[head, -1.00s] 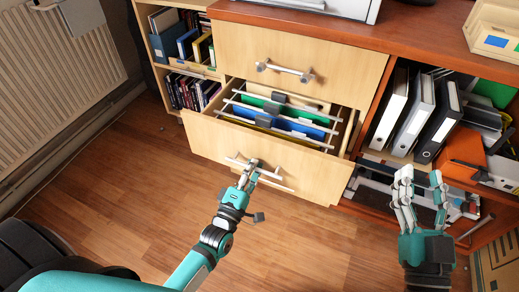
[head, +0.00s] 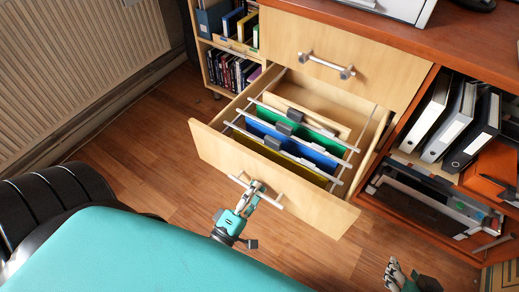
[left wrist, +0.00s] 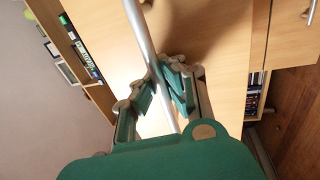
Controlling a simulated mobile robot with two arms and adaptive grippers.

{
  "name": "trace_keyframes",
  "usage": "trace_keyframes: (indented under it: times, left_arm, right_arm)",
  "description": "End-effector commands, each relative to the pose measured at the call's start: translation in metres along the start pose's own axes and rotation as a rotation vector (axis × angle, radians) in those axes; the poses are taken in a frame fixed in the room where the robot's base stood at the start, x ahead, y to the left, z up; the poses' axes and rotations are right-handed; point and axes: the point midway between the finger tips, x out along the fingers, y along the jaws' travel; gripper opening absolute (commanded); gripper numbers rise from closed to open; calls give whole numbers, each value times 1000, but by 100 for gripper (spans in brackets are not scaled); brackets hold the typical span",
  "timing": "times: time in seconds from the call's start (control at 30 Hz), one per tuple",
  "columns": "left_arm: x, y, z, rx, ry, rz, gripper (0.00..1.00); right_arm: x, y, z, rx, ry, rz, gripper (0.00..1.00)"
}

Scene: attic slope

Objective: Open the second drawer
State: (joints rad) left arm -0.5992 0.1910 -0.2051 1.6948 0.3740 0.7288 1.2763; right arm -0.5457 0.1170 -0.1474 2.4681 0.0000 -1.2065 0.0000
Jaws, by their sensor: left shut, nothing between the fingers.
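The second drawer (head: 215,150) stands well out of the wooden cabinet, below the closed top drawer (head: 290,35). Hanging files in green, blue and yellow show inside it. Its bar handle (head: 268,198) is on the front panel. My left gripper (head: 250,194) is at this handle, its fingers closed around the bar's line with no firm hold visible. In the left wrist view, the handle bar (left wrist: 143,40) runs down between the fingers of my left gripper (left wrist: 165,85). My right gripper (head: 393,270) is low at the right, partly cut off and away from the drawer.
A radiator (head: 75,70) is on the left wall. A small bookshelf (head: 230,65) stands left of the cabinet. Open shelves with binders (head: 470,130) are at the right. Wooden floor (head: 145,145) is clear left of the drawer.

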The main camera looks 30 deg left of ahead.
Motion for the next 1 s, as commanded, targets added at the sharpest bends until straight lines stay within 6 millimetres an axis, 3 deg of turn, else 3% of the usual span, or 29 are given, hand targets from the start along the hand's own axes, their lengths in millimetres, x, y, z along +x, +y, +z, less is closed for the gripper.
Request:
trace_keyframes:
  times: [0.47, 0.73, 1.0]
  left_arm:
    - [-4, -1, 0, 1, -1, -5, 0]
    - [-4, 0, 0, 0, -1, -3, 34]
    - [-4, 0, 0, 0, 0, -1, 34]
  right_arm:
    - [-1, 1, 5, 1, -25, 2, 40]
    - [-1, 0, 5, 0, -24, 1, 40]
    - [-1, 1, 4, 1, -21, 2, 40]
